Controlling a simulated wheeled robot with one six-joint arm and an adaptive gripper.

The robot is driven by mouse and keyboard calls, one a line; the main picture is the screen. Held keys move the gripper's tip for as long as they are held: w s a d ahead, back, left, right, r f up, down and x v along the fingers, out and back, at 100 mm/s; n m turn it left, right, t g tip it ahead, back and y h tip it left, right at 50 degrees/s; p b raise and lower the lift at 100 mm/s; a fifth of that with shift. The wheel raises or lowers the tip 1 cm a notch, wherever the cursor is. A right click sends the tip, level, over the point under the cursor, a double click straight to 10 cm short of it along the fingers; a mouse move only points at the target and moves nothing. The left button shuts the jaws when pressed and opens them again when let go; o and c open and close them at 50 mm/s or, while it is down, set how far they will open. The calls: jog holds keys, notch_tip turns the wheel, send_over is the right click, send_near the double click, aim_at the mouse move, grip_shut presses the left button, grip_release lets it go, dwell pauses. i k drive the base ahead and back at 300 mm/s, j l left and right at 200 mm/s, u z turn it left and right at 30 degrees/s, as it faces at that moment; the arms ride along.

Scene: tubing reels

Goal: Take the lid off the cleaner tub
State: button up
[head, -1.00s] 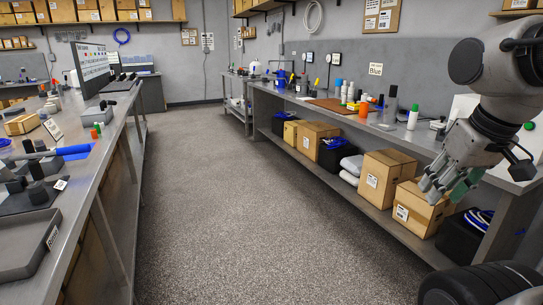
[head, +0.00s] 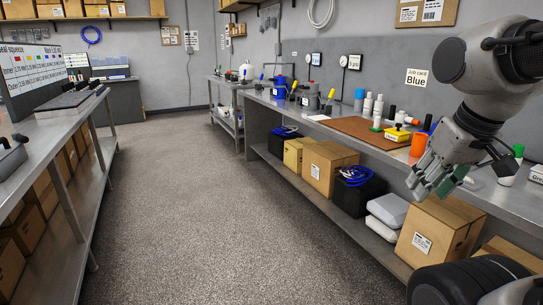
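No label that I can read marks a cleaner tub, so I cannot tell which container it is. On the right bench stand a blue container (head: 280,90), a dark grey container (head: 311,97) beside it and an orange cup (head: 418,145) closer to me. Whether any of them has a lid is too small to tell. My gripper (head: 428,188) hangs at the right, in front of the bench edge, with its fingers pointing down. Its fingers look apart with nothing between them, and it appears to touch nothing.
The right bench (head: 480,187) also carries white bottles, a brown mat (head: 352,127) and a yellow item (head: 397,134). Cardboard boxes (head: 327,167) and dark bins (head: 358,190) fill its lower shelf. Another bench (head: 62,127) runs along the left. The speckled floor aisle (head: 190,200) between them is clear.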

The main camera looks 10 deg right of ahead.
aim_at(396, 131)
jog(key=i+z, duration=0.15)
jog(key=i, duration=0.3)
jog(key=i+j+z, duration=0.1)
jog(key=i, duration=0.4)
jog(key=i+j+z, duration=0.15)
jog(key=i, duration=0.3)
jog(key=i+j+z, duration=0.15)
jog(key=i+z, duration=0.25)
jog(key=i+j+z, duration=0.2)
jog(key=z, duration=0.15)
jog(key=i+j+z, duration=0.25)
jog(key=z, duration=0.15)
jog(key=i+j+z, duration=0.15)
jog(key=j+z, duration=0.25)
jog(key=i+j+z, duration=0.15)
jog(key=j, duration=0.2)
jog(key=i+j+z, duration=0.15)
jog(key=j, duration=0.15)
jog(key=j+z, duration=0.15)
jog(key=j, duration=0.2)
